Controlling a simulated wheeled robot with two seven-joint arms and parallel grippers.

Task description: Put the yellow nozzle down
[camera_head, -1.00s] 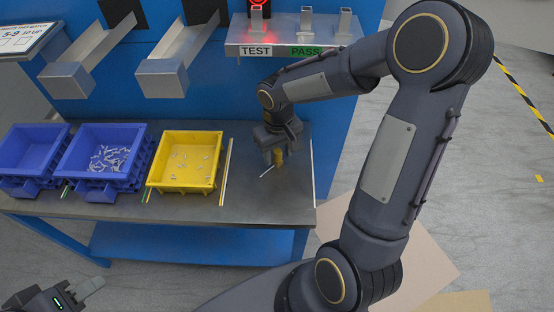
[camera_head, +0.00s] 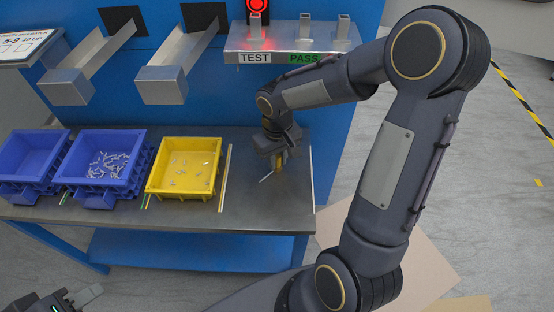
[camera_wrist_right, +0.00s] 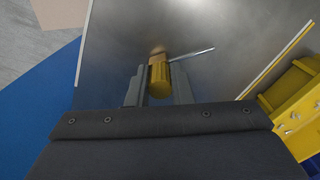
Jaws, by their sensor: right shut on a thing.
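The yellow nozzle (camera_wrist_right: 160,78) is between the two fingers of my right gripper (camera_wrist_right: 158,84) in the right wrist view. It has a brownish tip and a thin grey rod beside it, pointing right. In the head view the nozzle (camera_head: 279,165) shows under my right gripper (camera_head: 279,167), low over the bare right part of the metal table (camera_head: 250,206). I cannot tell whether it touches the tabletop. My left gripper (camera_head: 84,296) is at the bottom left corner, away from the table; its fingers are only partly seen.
A yellow bin (camera_head: 153,189) with small parts stands left of my right gripper. Two blue bins (camera_head: 104,189) (camera_head: 19,187) stand further left. A shelf marked TEST and PASS (camera_head: 290,45) with a red light is behind. The table's right end is clear.

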